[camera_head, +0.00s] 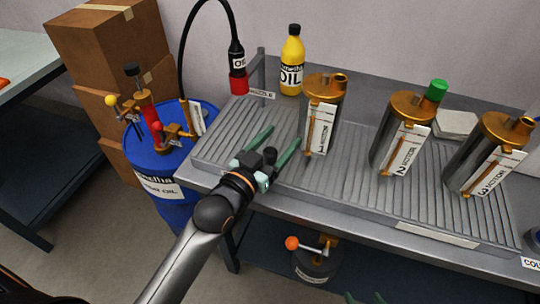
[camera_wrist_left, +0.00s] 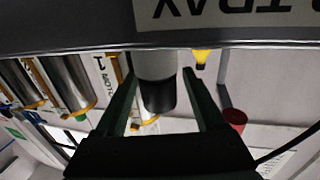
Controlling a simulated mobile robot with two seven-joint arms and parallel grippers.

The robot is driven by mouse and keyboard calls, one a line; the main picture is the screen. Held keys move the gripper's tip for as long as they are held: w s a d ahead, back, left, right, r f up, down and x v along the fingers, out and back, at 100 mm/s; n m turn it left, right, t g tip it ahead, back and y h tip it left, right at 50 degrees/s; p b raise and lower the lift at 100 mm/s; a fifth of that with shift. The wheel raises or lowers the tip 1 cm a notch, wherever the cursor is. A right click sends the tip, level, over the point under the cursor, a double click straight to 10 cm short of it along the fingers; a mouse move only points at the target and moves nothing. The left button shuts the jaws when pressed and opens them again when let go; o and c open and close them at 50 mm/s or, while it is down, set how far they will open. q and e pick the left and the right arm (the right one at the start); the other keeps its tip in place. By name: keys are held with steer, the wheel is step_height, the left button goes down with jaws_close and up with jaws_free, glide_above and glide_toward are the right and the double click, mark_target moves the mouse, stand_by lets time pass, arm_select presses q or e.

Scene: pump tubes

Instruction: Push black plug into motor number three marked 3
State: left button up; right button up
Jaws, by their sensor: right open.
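Motor 3 (camera_head: 480,155), a dark cylinder with a brass cap and a label marked 3, stands at the right end of the ribbed tray; its side port (camera_head: 525,122) is uncovered. My left gripper (camera_head: 272,144) is open over the tray's front left. A small black-topped cylinder (camera_head: 270,155) shows between its fingers. In the left wrist view a grey cylinder with a black end (camera_wrist_left: 158,95) appears between the spread fingers, with gaps; I cannot tell whether it is the black plug. My right gripper's green fingertips (camera_head: 364,298) barely show at the bottom edge, apart.
Motor 1 (camera_head: 322,110) with an open port and motor 2 (camera_head: 400,130) with a green plug (camera_head: 436,90) stand on the tray (camera_head: 240,130). A yellow oil bottle (camera_head: 292,62) and a red-tipped oil nozzle (camera_head: 238,82) stand behind. A blue drum (camera_head: 165,185) is left.

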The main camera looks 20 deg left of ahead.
arm_select(q)
jaws_close()
stand_by(0.3)
steer(key=shift+r, duration=0.1)
